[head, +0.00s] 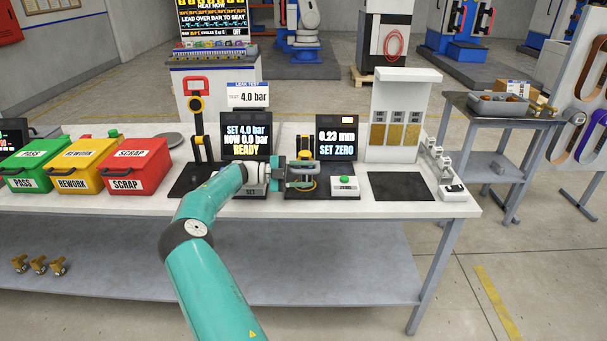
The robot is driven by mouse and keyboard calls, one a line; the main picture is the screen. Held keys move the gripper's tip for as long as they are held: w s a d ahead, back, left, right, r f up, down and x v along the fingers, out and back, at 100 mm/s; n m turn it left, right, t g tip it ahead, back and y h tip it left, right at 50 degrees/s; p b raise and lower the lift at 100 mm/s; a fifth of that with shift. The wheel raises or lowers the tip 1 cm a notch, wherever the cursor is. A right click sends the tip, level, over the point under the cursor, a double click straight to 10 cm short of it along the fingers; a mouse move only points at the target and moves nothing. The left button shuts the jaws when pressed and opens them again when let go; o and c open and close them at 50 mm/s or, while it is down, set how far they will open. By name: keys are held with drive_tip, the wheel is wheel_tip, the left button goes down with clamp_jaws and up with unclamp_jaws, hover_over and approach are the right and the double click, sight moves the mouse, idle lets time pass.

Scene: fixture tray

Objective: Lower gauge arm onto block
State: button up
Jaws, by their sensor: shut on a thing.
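My gripper (306,172) is at the gauge stand in the middle of the bench, reaching in from the left. The gauge stand (304,146) is a dark upright with yellow parts, standing behind my gripper. My gripper is shut on a part of the gauge that looks like its arm; the fingers cover most of it. The gauge display (337,136) reads 0.23 mm and SET ZERO. A small box with a green button (344,181) sits just right of my gripper. I cannot make out the block or whether the gauge arm touches it.
The leak test stand (197,120) with a red handle and the READY screen (246,136) stand to the left. Green, yellow and red bins (137,165) are further left. A dark mat (400,187) lies clear at right, before a white rack (399,123).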

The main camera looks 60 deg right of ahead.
drive_tip(key=shift+r, duration=0.2)
wheel_tip(320, 180, up, 3)
drive_tip(key=shift+f, duration=0.1)
drive_tip(key=s+a+r, duration=0.7)
drive_tip(key=a+r, duration=0.3)
drive_tip(key=a, duration=0.2)
drive_tip(key=shift+a, duration=0.15)
drive_tip(key=shift+f, duration=0.2)
